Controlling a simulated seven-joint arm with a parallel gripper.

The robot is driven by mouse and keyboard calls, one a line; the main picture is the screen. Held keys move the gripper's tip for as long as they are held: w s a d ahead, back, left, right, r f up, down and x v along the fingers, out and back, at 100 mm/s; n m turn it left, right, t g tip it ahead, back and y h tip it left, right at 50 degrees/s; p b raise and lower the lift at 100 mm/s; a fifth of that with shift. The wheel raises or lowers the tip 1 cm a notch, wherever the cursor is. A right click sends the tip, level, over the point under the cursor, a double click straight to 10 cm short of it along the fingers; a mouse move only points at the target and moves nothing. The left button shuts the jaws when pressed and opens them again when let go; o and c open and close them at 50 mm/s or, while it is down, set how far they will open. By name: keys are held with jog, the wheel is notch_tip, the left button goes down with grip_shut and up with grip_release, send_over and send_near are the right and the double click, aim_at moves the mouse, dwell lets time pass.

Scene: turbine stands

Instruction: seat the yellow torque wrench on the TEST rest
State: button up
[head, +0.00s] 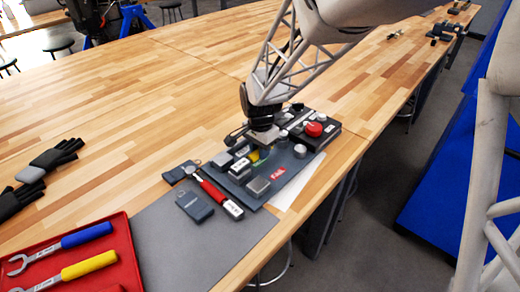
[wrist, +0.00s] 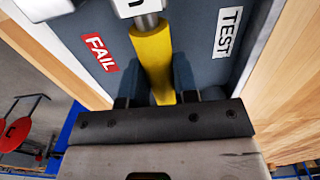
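The yellow torque wrench shows its yellow handle (wrist: 152,62) and part of a grey shaft in the wrist view; a white block with dark lettering sits at its top edge. In the head view only a bit of yellow (head: 254,157) shows below my gripper. My gripper (wrist: 156,72) has one finger on each side of the handle, close against it, and looks shut on it. The white TEST label (wrist: 229,32) is on the blue-grey board (wrist: 204,55), right of the handle. The TEST rest itself cannot be made out.
A red FAIL label (wrist: 101,53) is left of the handle. A red-handled wrench (head: 214,194) lies left of the board. A red button (head: 313,129) sits behind it. A red tray (head: 118,232) holds blue- and yellow-handled spanners. The grey mat (head: 165,238) is mostly clear.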

grip_shut()
jog(key=shift+r, duration=0.75)
dwell(0.4)
jog(key=shift+r, duration=0.75)
jog(key=w+a+r, duration=0.4)
jog(key=w+a, duration=0.1)
jog(key=shift+r, duration=0.15)
jog(key=shift+w+a, duration=0.1)
